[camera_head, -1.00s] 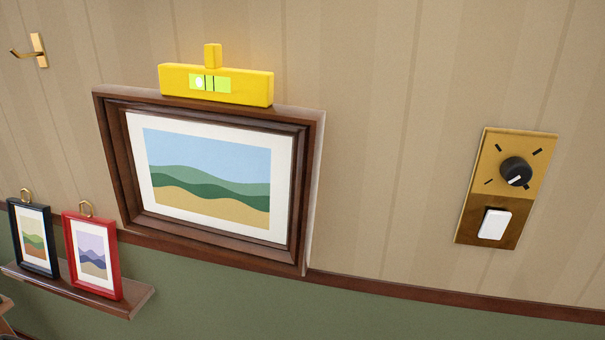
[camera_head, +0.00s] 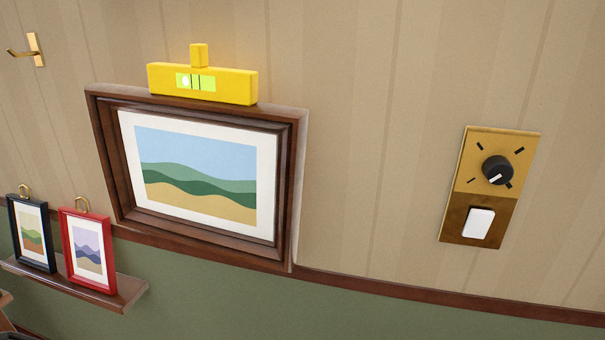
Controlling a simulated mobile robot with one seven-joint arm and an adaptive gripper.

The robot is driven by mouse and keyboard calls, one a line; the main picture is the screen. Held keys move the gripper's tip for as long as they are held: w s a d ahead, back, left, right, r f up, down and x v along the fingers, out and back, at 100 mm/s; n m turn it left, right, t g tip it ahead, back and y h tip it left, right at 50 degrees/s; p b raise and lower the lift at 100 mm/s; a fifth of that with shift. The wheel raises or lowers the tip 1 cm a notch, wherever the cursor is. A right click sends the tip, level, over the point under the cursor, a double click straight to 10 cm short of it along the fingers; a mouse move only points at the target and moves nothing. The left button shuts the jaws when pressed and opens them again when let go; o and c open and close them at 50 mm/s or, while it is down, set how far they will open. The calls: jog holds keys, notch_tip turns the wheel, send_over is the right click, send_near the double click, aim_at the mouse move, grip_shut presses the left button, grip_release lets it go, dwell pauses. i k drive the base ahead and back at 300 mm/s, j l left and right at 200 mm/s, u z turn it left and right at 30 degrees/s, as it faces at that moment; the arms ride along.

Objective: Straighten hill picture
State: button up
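The hill picture (camera_head: 197,178) hangs on the wall left of centre, in a dark brown wooden frame (camera_head: 291,190) with a white mat. It shows green and tan hills under a blue sky. Its top edge slopes down to the right in this slanted view. A yellow spirit level (camera_head: 235,89) with a small block on top sits on the frame's top edge. The pale bubble (camera_head: 186,81) in its green vial is at the left, outside the dark lines. My gripper is not in view, and nothing touches the frame's visible sides.
Small black-framed (camera_head: 32,235) and red-framed (camera_head: 88,252) pictures stand on a wooden shelf (camera_head: 128,294) at lower left. A brass hook (camera_head: 34,49) is at upper left. A brass plate (camera_head: 465,185) with a black knob (camera_head: 497,170) and white switch (camera_head: 479,223) is at right. Bare wall lies between.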

aim_at(223, 179)
jog(key=k+z, duration=0.2)
jog(key=z, duration=0.25)
jog(key=k+l+z, duration=0.15)
jog(key=z, duration=0.35)
jog(key=k, duration=0.05)
